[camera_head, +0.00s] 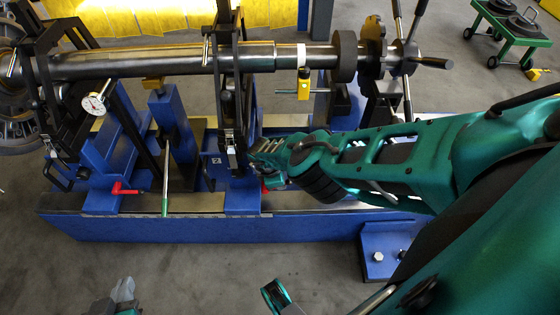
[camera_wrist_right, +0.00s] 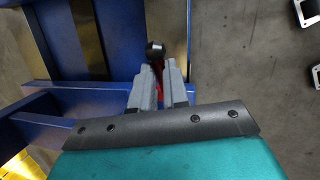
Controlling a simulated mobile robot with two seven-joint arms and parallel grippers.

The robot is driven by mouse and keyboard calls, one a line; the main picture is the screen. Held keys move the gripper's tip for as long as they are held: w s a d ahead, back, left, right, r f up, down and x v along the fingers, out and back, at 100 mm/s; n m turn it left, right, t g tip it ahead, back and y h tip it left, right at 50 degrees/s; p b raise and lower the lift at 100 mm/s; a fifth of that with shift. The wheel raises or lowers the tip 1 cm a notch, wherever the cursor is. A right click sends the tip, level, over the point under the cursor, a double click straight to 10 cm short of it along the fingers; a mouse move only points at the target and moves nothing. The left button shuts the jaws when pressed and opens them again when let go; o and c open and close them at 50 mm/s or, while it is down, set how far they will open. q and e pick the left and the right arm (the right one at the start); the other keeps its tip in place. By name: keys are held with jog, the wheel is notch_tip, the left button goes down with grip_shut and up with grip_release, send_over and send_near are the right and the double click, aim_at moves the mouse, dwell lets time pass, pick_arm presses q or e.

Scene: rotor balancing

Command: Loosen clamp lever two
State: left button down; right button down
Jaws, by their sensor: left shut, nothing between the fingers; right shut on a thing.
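A red clamp lever with a black knob (camera_wrist_right: 155,49) stands between the fingers of my right gripper (camera_wrist_right: 157,80) in the right wrist view. The fingers are shut on its red shaft. In the head view, my right arm reaches in from the right to the blue machine base, and only a small bit of red (camera_head: 264,188) shows beside the hand. Another red clamp lever (camera_head: 124,188) sits on the base further left, with nothing touching it. My left gripper (camera_head: 123,290) is at the bottom left of the head view, shut and empty, apart from the machine.
The blue machine base (camera_head: 200,229) carries pedestals and a long steel rotor shaft (camera_head: 150,62). A dial gauge (camera_head: 94,103) and a green-handled rod (camera_head: 165,205) stand at its left. A green cart (camera_head: 510,28) is at the upper right.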

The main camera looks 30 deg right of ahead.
jog(key=shift+a, duration=0.25)
jog(key=c, duration=1.3)
grip_release()
jog(key=shift+r, duration=0.1)
jog(key=shift+c, duration=0.2)
pick_arm(q)
jog(key=shift+r, duration=0.1)
pick_arm(e)
jog(key=shift+o, duration=1.1)
jog(key=shift+d, duration=0.15)
pick_arm(q)
jog(key=shift+r, duration=0.1)
pick_arm(e)
jog(key=shift+r, duration=0.1)
pick_arm(q)
jog(key=s+a+r+p, duration=0.1)
jog(key=a+r+p, duration=0.2)
jog(key=r+p, duration=0.5)
jog(key=p, duration=0.4)
jog(key=shift+s+r+y+p, duration=0.2)
jog(key=shift+s+y+p, duration=0.05)
jog(key=shift+y+p, duration=0.15)
pick_arm(e)
jog(key=v, duration=1.2)
jog(key=shift+r, duration=0.35)
